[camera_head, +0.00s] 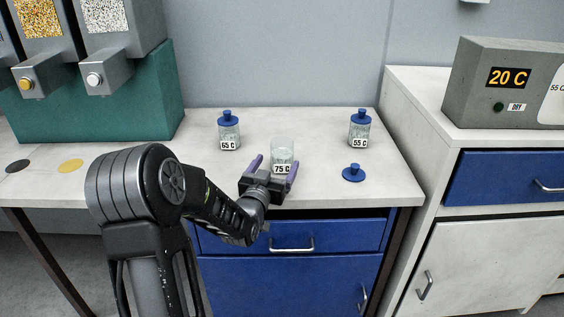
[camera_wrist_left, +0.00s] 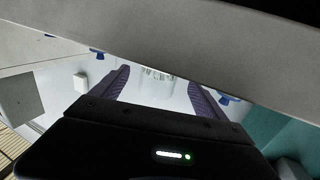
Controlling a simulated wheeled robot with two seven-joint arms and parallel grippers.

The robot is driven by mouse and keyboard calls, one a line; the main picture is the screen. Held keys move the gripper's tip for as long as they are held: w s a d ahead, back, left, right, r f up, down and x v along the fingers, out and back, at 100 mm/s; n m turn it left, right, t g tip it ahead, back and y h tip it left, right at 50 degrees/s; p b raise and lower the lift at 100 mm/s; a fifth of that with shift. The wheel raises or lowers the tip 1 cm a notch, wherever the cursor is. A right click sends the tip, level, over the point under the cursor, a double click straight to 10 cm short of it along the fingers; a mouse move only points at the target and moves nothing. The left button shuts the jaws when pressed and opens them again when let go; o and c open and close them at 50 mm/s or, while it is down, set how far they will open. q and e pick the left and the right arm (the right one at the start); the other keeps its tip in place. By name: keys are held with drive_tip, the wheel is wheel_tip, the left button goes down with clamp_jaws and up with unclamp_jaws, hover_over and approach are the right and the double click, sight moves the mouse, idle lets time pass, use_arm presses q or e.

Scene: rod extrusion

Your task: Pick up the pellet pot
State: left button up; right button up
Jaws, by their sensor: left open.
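Clear glass pots stand upright on the white bench. The lidless pot labelled 75 C (camera_head: 283,152) is in the middle, and its contents are hard to make out. My left gripper (camera_head: 273,168) is open, its purple fingers just in front of this pot and spread towards either side of it. In the left wrist view a clear pot (camera_wrist_left: 157,74) shows between the open fingers (camera_wrist_left: 163,92), partly hidden by a grey bar above. I cannot tell whether the fingers touch it. The 65 C pot (camera_head: 229,132) and 55 C pot (camera_head: 359,132) wear blue lids. My right gripper is out of view.
A loose blue lid (camera_head: 353,173) lies on the bench (camera_head: 315,190) to the right. A grey dryer box (camera_head: 490,90) showing 20 C sits on the right cabinet. A grey wall closes the back.

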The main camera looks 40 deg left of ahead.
sight(278, 159)
use_arm(q)
drive_tip(key=x, duration=0.4)
idle(0.5)
drive_tip(key=shift+r, duration=0.15)
clamp_jaws()
idle(0.6)
drive_tip(key=shift+r, duration=0.1)
wheel_tip(278, 159, up, 10)
drive_tip(key=shift+f+p, duration=0.1)
drive_tip(key=shift+p, duration=0.4)
idle(0.8)
